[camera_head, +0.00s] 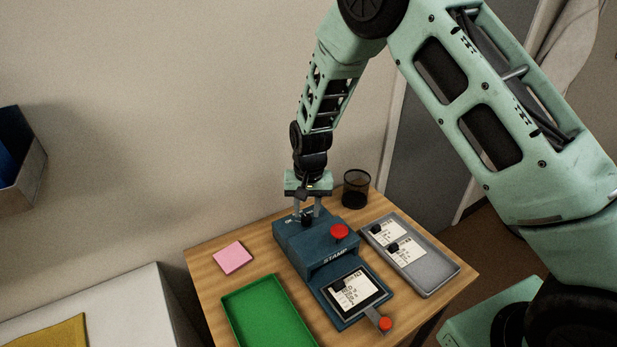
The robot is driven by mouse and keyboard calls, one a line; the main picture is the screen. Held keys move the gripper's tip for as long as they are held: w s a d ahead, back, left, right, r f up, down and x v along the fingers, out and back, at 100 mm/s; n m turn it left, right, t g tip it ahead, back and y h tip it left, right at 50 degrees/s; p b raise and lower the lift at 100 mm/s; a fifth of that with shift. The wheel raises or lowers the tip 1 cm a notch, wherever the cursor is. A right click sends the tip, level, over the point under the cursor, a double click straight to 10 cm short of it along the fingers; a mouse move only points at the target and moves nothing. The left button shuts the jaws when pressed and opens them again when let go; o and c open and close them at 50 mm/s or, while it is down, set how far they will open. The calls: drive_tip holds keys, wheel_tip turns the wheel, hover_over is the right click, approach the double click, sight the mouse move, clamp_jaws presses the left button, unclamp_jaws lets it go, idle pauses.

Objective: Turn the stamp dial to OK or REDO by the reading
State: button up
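The blue stamp machine (290,241), marked STAMP, stands on the wooden table with a red knob (339,231) on top. A small dark dial (307,220) is on its rear left top; its pointing and its labels are too small to read. My gripper (307,212) points down over this dial. Its two fingers are apart, one on each side of the dial, with no clear contact. A card (352,291) with printed lines and a black clip lies in the machine's front bed; its reading is not legible. A red-ended lever (385,324) sticks out in front.
A grey tray (436,270) with two clipped cards (405,250) is at right, and an empty green tray (265,318) at front left. A pink pad (232,257) lies at left. A black mesh cup (356,189) stands behind, near my gripper.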

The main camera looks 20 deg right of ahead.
sight(309, 217)
wheel_tip(309, 217, up, 15)
drive_tip(key=b, duration=0.2)
drive_tip(key=shift+d+r, duration=0.15)
drive_tip(key=shift+d, duration=0.15)
drive_tip(key=shift+s, duration=0.15)
drive_tip(key=s+a+r+n+y, duration=0.1)
drive_tip(key=s+a+n, duration=0.1)
drive_tip(key=s+a, duration=0.35)
drive_tip(key=s+a+r+n, duration=0.2)
drive_tip(key=s, duration=0.6)
drive_tip(key=s+n, duration=0.7)
drive_tip(key=s, duration=1.1)
drive_tip(key=shift+s+d+f+h, duration=0.15)
drive_tip(key=shift+s+f+h, duration=0.05)
drive_tip(key=shift+f+h, duration=0.2)
